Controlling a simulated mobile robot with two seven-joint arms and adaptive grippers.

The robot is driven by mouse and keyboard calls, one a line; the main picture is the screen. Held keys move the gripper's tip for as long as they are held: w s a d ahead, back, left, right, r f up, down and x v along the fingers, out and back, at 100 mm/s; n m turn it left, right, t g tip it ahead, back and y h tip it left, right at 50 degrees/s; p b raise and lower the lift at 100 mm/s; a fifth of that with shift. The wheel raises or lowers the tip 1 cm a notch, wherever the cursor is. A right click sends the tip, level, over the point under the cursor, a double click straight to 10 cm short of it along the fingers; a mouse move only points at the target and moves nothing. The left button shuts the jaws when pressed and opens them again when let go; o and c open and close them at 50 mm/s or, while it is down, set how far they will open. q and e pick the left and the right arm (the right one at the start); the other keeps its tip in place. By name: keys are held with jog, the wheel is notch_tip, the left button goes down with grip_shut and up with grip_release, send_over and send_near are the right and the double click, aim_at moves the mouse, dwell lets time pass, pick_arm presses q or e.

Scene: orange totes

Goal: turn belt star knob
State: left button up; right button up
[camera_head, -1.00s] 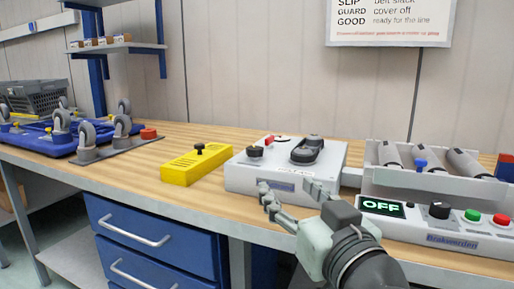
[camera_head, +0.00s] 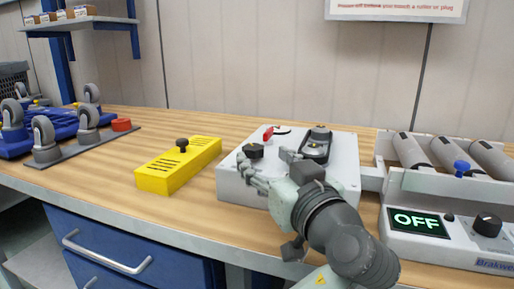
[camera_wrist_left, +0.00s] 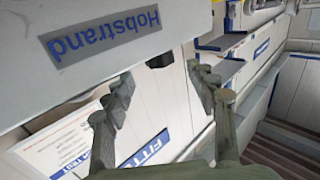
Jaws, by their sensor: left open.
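A white box (camera_head: 230,187) stands on the bench in the head view. A black star-shaped knob (camera_head: 254,151) sits on the left of its top. A black belt loop (camera_head: 316,146) lies at the top's back right. My left gripper (camera_head: 264,163) is open and empty, its fingers apart at the box's front edge, just in front of the knob. I cannot tell whether a finger touches the box. In the left wrist view the open fingers (camera_wrist_left: 165,90) hang below the box's "Hobstrand" label (camera_wrist_left: 104,30). My right gripper is not in view.
A yellow slotted cover (camera_head: 178,166) with a black knob lies left of the box. Right of it is a roller conveyor (camera_head: 445,180) with a panel reading OFF (camera_head: 417,221). Caster wheels (camera_head: 45,138) stand at far left. Bare bench lies between cover and casters.

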aim_at(257, 151)
pick_arm(q)
jog(key=x, duration=0.2)
jog(key=shift+w+a, duration=0.2)
jog(key=shift+w, duration=0.15)
jog(key=shift+w+a, duration=0.3)
jog(key=shift+w, duration=0.3)
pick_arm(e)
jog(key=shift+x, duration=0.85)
